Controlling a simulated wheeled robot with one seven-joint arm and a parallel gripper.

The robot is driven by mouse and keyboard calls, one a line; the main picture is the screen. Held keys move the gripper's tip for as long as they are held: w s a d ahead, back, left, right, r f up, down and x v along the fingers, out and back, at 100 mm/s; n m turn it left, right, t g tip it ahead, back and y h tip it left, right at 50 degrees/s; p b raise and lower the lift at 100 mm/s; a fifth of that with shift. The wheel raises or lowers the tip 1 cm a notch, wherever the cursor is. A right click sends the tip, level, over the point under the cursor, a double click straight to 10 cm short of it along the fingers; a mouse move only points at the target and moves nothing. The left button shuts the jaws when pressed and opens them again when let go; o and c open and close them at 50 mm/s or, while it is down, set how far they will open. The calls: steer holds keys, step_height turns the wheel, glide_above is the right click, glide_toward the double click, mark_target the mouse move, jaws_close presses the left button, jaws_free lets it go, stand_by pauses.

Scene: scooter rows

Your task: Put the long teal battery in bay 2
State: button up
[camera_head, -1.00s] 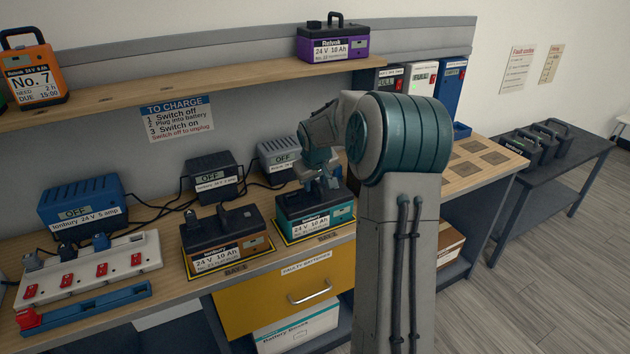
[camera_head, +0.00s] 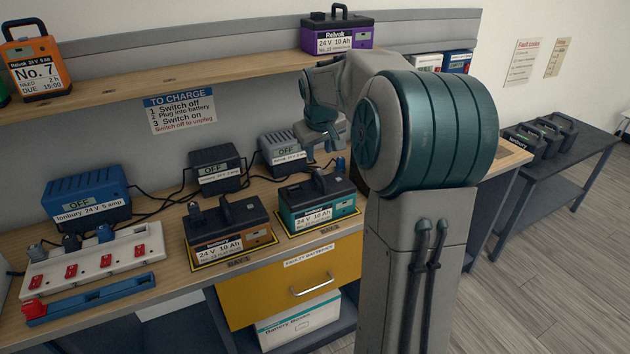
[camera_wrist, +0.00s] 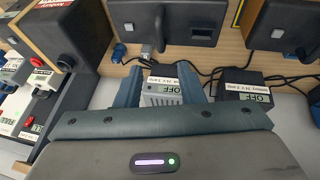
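The teal battery (camera_head: 330,198), with a black top and handle and a 24 V 10 Ah label, sits upright within the yellow outline of the right-hand bay (camera_head: 352,212) on the bench. The bay's small tag is too small to read surely. The battery's dark top also shows at the top of the wrist view (camera_wrist: 190,22). My gripper (camera_head: 326,148) is above and behind the battery, apart from it. In the wrist view my gripper (camera_wrist: 160,92) has its fingers spread with nothing held; a grey charger shows beyond, between them.
A brown battery (camera_head: 232,243) fills the left-hand bay. Chargers marked OFF, including a blue one (camera_head: 85,200), stand behind with loose cables. A white switch strip (camera_head: 115,250) lies left. A purple battery (camera_head: 338,32) sits on the shelf above. Dark batteries (camera_head: 540,135) stand on the right-hand table.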

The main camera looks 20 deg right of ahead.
steer(key=s+a+f, duration=0.2)
steer(key=s+a, duration=0.3)
steer(key=s, duration=0.4)
steer(key=s+a+f+g+y, duration=0.1)
steer(key=s+a+f, duration=0.1)
steer(key=s+a, duration=0.4)
steer(key=s+a+f+m+g+y, duration=0.1)
steer(key=s+a, duration=0.4)
steer(key=s, duration=0.9)
steer(key=shift+s+a+f, duration=0.15)
steer(key=shift+a+f, duration=0.1)
steer(key=shift+f, duration=0.35)
steer(key=p+v, duration=0.2)
steer(key=shift+w+r, duration=0.2)
steer(key=shift+r, duration=0.25)
